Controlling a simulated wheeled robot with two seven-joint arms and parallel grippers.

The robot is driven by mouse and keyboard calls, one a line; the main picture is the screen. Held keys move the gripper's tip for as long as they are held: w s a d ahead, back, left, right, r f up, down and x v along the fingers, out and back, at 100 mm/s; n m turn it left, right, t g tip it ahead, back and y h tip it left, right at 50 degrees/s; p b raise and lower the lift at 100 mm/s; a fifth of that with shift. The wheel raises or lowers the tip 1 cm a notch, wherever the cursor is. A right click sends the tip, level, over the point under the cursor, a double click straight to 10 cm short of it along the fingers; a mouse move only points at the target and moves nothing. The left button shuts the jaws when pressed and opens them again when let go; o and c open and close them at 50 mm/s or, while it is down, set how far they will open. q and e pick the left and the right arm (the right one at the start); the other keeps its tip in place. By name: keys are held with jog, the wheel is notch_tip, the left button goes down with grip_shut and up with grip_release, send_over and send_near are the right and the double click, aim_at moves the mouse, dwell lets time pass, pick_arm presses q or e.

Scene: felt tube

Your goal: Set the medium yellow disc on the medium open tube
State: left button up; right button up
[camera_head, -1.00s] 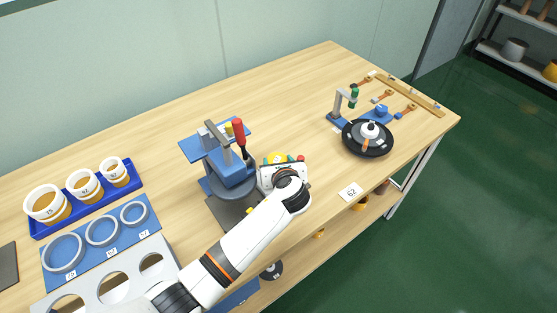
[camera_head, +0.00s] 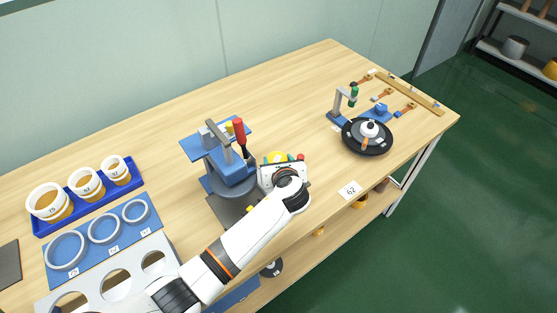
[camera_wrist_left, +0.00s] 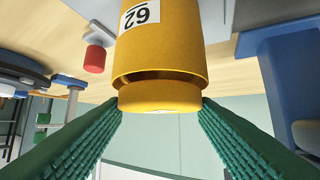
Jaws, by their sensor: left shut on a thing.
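The medium yellow disc (camera_wrist_left: 160,97) is between the green-padded fingers of my left gripper (camera_head: 282,166), which is shut on it. The medium open tube (camera_wrist_left: 160,45) is yellow with a white label reading 62, upside down in the left wrist view. The disc is at the tube's open end, with a dark gap between it and the rim, wider at the left. I cannot tell whether they touch. In the head view my gripper mostly hides both; a yellow top (camera_head: 276,157) shows behind it. My right gripper is not in view.
A blue-grey press (camera_head: 232,165) with a red handle stands close left of my gripper. A blue tray (camera_head: 127,195) of white-and-yellow cups and a grey holed rack (camera_head: 140,262) are at the left. A black round pan (camera_head: 368,139) stands at the right. Table at the back is clear.

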pick_arm(q)
jog(key=o, duration=1.3)
notch_tip(320, 180, up, 6)
jog(key=p, duration=0.6)
jog(key=shift+f, duration=0.2)
jog(key=shift+r+p, duration=1.25)
jog(key=shift+p, duration=0.2)
jog(key=shift+f, duration=0.1)
